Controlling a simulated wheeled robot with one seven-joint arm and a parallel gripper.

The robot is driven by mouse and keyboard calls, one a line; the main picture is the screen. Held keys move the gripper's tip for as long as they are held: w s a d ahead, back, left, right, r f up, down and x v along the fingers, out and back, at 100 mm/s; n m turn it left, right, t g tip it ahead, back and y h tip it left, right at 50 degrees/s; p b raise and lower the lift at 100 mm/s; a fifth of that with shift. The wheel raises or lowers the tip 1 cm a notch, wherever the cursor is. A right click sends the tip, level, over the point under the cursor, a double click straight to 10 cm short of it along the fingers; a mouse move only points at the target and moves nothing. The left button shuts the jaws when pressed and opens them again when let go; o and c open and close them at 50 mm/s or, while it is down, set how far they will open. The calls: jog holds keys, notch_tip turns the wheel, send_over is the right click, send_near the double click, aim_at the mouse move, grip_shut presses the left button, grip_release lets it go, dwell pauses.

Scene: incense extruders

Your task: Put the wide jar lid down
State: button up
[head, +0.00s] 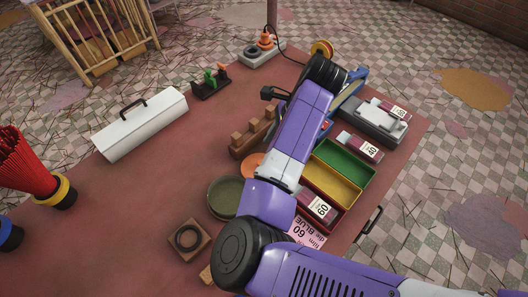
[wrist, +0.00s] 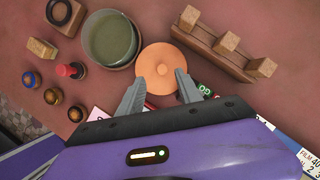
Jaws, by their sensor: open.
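The wide jar lid is an orange disc with a round knob (wrist: 159,64). It appears to lie flat on the red-brown table, beside a round olive-green dish (wrist: 110,40). In the head view the lid (head: 251,161) shows only in part, with my arm covering its right side. My gripper (wrist: 160,88) is open, with one finger on each side of the lid's near part and knob. I cannot tell whether the fingers touch it. In the head view my gripper is hidden by the arm.
A wooden block rack (wrist: 215,45) stands right of the lid. Several small pegs and a square wooden block with a dark ring (wrist: 62,14) are at left. The head view shows a green and yellow divided tray (head: 340,172) and a white toolbox (head: 142,125). Open table lies left of the dish.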

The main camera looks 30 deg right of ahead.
jog(key=p+v, duration=0.1)
jog(key=v, duration=0.4)
jog(key=shift+r, duration=0.15)
